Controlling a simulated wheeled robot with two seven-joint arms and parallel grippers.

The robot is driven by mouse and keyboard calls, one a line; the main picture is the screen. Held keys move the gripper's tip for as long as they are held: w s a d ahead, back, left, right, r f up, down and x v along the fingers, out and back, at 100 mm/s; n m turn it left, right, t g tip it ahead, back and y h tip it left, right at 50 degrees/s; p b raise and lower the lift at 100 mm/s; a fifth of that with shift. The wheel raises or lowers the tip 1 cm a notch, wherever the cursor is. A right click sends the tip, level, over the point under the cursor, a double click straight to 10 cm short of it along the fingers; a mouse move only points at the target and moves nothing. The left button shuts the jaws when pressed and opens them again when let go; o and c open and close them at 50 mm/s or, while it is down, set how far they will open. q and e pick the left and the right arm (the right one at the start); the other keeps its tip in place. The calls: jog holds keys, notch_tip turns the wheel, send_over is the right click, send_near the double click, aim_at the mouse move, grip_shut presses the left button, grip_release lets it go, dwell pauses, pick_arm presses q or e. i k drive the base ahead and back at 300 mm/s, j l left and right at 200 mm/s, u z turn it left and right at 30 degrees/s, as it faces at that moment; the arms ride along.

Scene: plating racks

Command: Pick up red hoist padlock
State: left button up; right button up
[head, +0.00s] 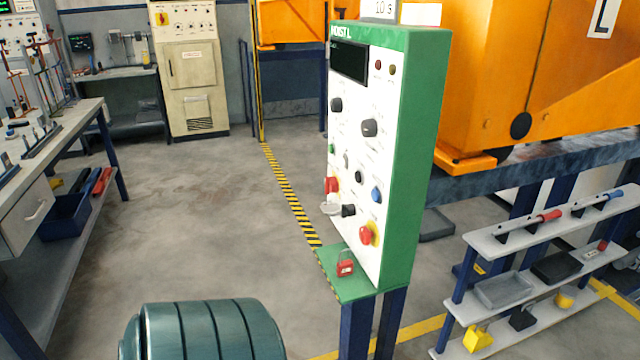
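The red hoist padlock (345,268) sits on the small green ledge (350,285) at the foot of the hoist control panel (352,150). Its metal shackle points up. Nothing is touching it except the ledge. Neither of my grippers can be made out in the head view. A rounded teal ribbed shape (210,330) fills the bottom left of the picture; I cannot tell what it is.
The green-sided panel rises behind the padlock with knobs and red buttons. An orange machine (500,80) stands at the right. Shelves (545,235) with trays and yellow items are at lower right. A workbench (50,140) is at left. The floor between is clear.

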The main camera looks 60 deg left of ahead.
aim_at(346, 267)
jog(key=k+u, duration=0.15)
jog(key=u, duration=1.6)
